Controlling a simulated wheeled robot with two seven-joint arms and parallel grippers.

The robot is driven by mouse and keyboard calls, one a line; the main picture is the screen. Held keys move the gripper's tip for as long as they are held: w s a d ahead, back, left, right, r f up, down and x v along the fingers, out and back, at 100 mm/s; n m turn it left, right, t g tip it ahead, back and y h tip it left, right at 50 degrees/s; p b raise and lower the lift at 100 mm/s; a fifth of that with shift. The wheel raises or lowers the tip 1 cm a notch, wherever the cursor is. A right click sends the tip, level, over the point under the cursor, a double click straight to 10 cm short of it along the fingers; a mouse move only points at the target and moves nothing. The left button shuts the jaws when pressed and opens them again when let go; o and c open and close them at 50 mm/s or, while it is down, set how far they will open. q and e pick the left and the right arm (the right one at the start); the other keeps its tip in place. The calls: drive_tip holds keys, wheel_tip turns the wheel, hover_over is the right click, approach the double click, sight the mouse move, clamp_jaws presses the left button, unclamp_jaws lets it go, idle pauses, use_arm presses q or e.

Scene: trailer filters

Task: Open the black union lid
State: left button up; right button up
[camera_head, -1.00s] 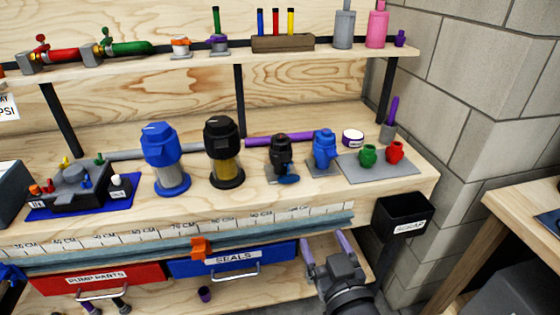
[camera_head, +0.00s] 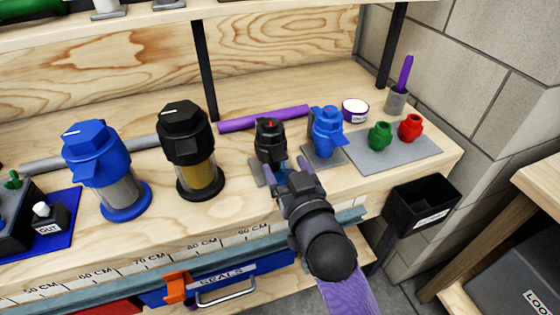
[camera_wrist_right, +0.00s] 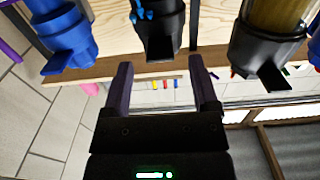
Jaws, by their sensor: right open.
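In the right wrist view, the black union (camera_wrist_right: 160,30) lies ahead, between the lines of the two open fingers (camera_wrist_right: 160,68). Whether either finger touches it cannot be told. My left gripper is out of view.
A blue union (camera_head: 327,130) stands close on the right, and a black filter housing (camera_head: 187,150) on the left. Farther left is a blue filter housing (camera_head: 100,165). A purple bar (camera_head: 262,119) lies behind. Green (camera_head: 380,135) and red (camera_head: 410,127) fittings sit at right.

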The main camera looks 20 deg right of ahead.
sight(273, 144)
drive_tip(key=shift+w, duration=1.2)
clamp_jaws()
idle(0.5)
